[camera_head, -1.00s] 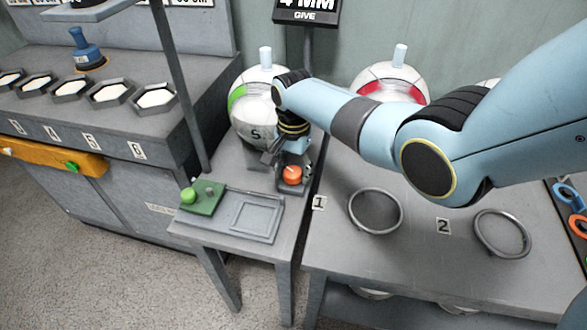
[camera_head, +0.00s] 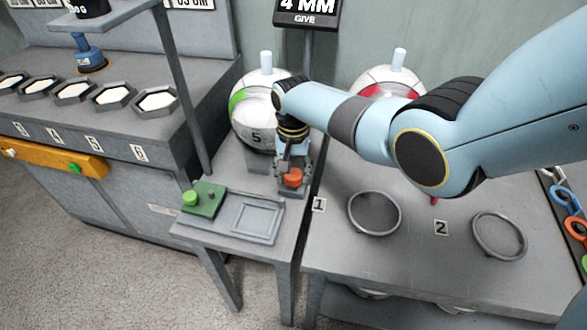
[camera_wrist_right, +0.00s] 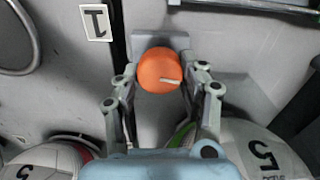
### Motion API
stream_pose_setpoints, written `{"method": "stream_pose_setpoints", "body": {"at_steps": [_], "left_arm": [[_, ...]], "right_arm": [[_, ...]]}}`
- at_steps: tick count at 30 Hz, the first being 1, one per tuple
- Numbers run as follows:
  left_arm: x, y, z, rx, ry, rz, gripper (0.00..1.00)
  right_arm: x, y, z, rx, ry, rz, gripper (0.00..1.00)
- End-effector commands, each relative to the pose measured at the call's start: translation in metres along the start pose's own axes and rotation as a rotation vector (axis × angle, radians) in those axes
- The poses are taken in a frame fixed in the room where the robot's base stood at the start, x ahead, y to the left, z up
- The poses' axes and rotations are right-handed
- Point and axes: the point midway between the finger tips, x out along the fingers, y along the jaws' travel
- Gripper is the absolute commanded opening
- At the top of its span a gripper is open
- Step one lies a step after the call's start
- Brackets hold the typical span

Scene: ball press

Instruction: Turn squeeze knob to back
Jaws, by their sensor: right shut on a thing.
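The orange squeeze knob (camera_head: 293,178) stands on a small grey block at the right edge of the small grey table. In the right wrist view the knob (camera_wrist_right: 158,68) is round, with a short white mark pointing to the right of the picture. My right gripper (camera_head: 291,169) reaches down to it from above, its fingers on either side. In the wrist view the right gripper (camera_wrist_right: 160,88) is shut on the knob. My left gripper does not show.
A ball marked 5 (camera_head: 252,120) stands just behind the gripper. A green block with a green button (camera_head: 204,198) and a grey square frame (camera_head: 257,218) lie to the left. Ring 1 (camera_head: 374,212) and ring 2 (camera_head: 499,236) are on the table to the right.

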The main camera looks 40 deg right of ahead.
Motion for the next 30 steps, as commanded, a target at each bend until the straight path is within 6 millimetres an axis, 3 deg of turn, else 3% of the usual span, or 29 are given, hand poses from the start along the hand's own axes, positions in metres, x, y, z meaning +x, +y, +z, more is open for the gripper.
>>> {"method": "stream_pose_setpoints", "body": {"at_steps": [30], "left_arm": [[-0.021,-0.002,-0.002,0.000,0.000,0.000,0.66]], "right_arm": [[-0.001,-0.003,0.001,-0.964,0.001,0.000,0.10]]}}
